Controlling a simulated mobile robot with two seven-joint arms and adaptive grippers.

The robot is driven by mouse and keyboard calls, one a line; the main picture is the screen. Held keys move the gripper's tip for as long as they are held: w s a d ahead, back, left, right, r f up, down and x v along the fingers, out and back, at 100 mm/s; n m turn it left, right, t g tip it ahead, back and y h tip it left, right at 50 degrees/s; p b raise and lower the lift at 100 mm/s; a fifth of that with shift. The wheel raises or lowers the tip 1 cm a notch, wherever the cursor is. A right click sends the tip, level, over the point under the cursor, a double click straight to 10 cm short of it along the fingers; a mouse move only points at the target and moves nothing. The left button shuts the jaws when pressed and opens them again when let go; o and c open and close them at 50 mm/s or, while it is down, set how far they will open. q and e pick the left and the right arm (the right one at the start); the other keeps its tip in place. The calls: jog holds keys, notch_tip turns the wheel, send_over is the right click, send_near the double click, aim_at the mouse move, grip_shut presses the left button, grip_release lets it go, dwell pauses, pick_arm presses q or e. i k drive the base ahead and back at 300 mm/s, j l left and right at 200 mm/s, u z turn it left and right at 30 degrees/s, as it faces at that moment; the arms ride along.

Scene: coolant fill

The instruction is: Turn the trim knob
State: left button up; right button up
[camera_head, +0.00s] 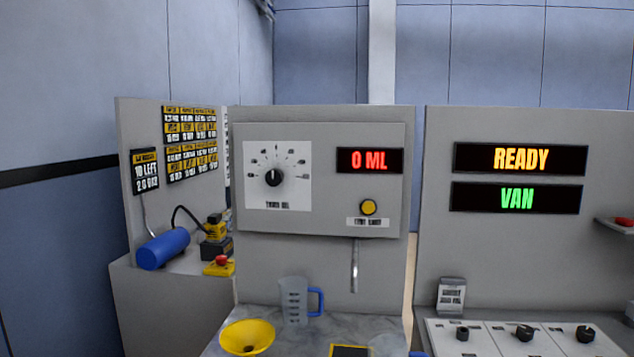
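A black knob (273,178) sits in the middle of a white dial plate on the grey dispenser panel. Its pointer appears to point up; the caption under it is too blurred to read. Three more black knobs, a left one (462,333), a middle one (525,333) and a right one (586,334), stand on a white control panel (480,345) at the lower right. Their labels are not readable, so I cannot tell which knob is the trim knob. Neither of my grippers is in view.
A red display (370,161) reads 0 ML above a yellow button (368,207). Displays read READY (520,158) and VAN (516,197). A blue cylinder (163,248) lies left.

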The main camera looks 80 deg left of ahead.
aim_at(275, 177)
jog(key=u, duration=2.8)
